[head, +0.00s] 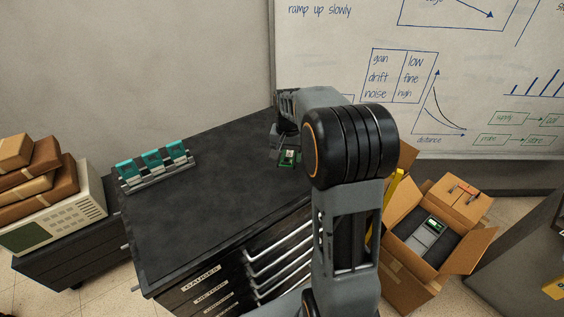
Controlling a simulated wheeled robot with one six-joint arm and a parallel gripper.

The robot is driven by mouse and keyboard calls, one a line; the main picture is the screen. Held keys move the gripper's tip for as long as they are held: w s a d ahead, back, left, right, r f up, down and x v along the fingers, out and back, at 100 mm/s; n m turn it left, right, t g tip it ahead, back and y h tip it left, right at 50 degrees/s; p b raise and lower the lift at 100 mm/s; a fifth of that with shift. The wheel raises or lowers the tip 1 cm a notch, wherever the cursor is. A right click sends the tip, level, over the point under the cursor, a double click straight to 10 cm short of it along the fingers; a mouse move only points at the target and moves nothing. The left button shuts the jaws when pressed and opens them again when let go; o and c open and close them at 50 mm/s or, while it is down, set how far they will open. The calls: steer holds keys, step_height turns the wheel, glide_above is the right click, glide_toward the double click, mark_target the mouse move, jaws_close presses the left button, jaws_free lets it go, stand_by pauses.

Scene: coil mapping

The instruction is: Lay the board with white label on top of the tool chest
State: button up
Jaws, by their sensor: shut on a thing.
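The tool chest (205,215) has a dark top, and labelled drawers with pale handles on its front. My gripper (284,150) is over the right part of the chest top, towards its back edge. It is shut on a small green board (289,157) with a pale patch on its face. The board appears to be above the chest top; whether it touches is unclear. My arm hides the right side of the chest and part of the gripper.
A rack with teal pieces (152,163) stands at the chest's back left. Brown packages lie on a cream instrument (65,222) at the left. An open cardboard box (402,276) holding a grey device stands right of my arm. The chest top's middle is clear.

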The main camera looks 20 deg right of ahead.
mark_target(283, 171)
steer(key=shift+w+a+f, duration=0.35)
steer(key=shift+w+f, duration=0.1)
steer(key=shift+f, duration=0.2)
steer(key=f, duration=0.3)
steer(key=shift+w+a+p, duration=0.2)
steer(key=shift+w+p, duration=0.1)
steer(key=shift+f, duration=0.4)
